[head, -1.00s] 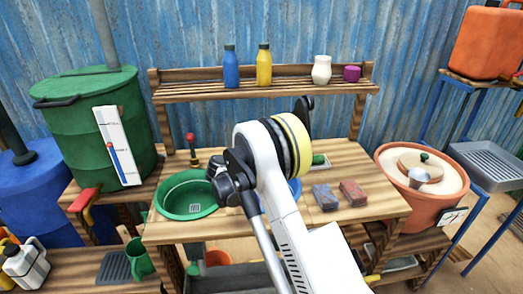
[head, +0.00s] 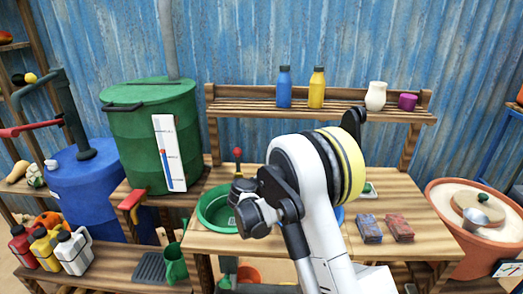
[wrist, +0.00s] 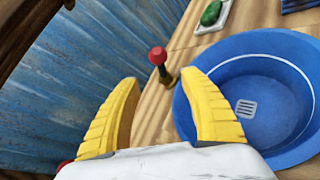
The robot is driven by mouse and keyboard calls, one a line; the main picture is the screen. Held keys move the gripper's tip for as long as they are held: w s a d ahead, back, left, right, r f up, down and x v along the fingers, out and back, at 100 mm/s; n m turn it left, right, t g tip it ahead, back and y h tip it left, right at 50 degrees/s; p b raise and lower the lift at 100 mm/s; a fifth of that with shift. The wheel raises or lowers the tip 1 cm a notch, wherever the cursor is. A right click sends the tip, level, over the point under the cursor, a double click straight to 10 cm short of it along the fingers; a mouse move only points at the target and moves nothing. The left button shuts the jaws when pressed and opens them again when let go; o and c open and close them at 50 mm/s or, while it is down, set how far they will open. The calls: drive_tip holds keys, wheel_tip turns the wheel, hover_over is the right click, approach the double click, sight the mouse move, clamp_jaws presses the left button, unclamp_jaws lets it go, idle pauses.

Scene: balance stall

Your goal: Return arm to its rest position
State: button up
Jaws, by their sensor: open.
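My arm (head: 315,200) stands raised in front of the wooden table in the head view, folded at a large joint with a yellow ring. My gripper (wrist: 160,105) shows in the wrist view with its two yellow fingers spread apart and nothing between them. The right finger overlaps the near rim of a blue basin (wrist: 265,90) in the picture; I cannot tell whether they touch. A red-knobbed tap (wrist: 158,58) stands beyond the fingertips. In the head view the gripper's fingers are hidden behind the arm.
A green basin (head: 213,212), brown blocks (head: 399,228) and blue blocks (head: 369,229) rest on the table (head: 265,245). A shelf (head: 240,105) behind holds bottles. A green barrel (head: 150,140) stands left, a terracotta pot (head: 460,240) right. Jugs (head: 72,250) stand at lower left.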

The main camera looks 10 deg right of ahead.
drive_tip(key=a+r+n+t+y, duration=0.35)
drive_tip(key=r+n+t, duration=0.45)
drive_tip(key=r+n, duration=1)
drive_tip(key=s+a+r+n+t+y, duration=0.1)
drive_tip(key=s+a+r+n+y, duration=0.25)
drive_tip(key=r+n, duration=0.25)
drive_tip(key=s+a+r+n+t+y, duration=0.1)
drive_tip(key=s+a+r+n+y, duration=0.2)
drive_tip(key=a+r+n+y, duration=0.3)
drive_tip(key=s+a+f+n+g+y, duration=0.25)
drive_tip(key=s+f+n+g, duration=0.4)
drive_tip(key=s+n, duration=0.75)
drive_tip(key=s+d+f+n+g+h, duration=0.1)
drive_tip(key=s+d+f+n+g, duration=0.1)
drive_tip(key=s+f, duration=0.5)
drive_tip(key=s+d+f+n+g+h, duration=0.2)
drive_tip(key=s+d+f+n, duration=0.3)
drive_tip(key=s, duration=0.6)
wheel_tip(320, 180, down, 3)
drive_tip(key=n+g, duration=0.1)
drive_tip(key=n, duration=0.1)
drive_tip(key=shift+s+f+n, duration=0.15)
drive_tip(key=shift+s+n, duration=0.1)
drive_tip(key=shift+n, duration=0.05)
